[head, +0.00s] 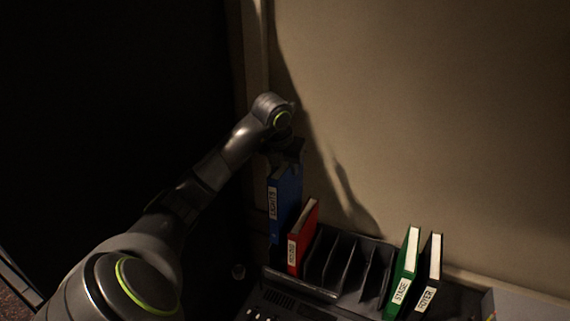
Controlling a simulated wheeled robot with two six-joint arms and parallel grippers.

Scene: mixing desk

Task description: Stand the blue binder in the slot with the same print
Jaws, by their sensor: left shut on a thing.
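The blue binder (287,203) hangs upright below my left gripper (286,165), which is shut on its top end. Its spine carries a white label that seems to read LIGHTS. It is at the left end of the dark slotted rack (338,262), just left of the red binder (300,240). Its lower end is in shadow, so I cannot tell whether it is inside a slot or touching the rack. Any prints on the slots are too dark to read. My right gripper is not in view.
The red binder stands in the rack with several empty slots to its right. A green binder (402,275) labelled STAGE and a black binder (429,278) stand at the right end. A beige wall rises behind. A desk panel with small controls (262,312) lies in front.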

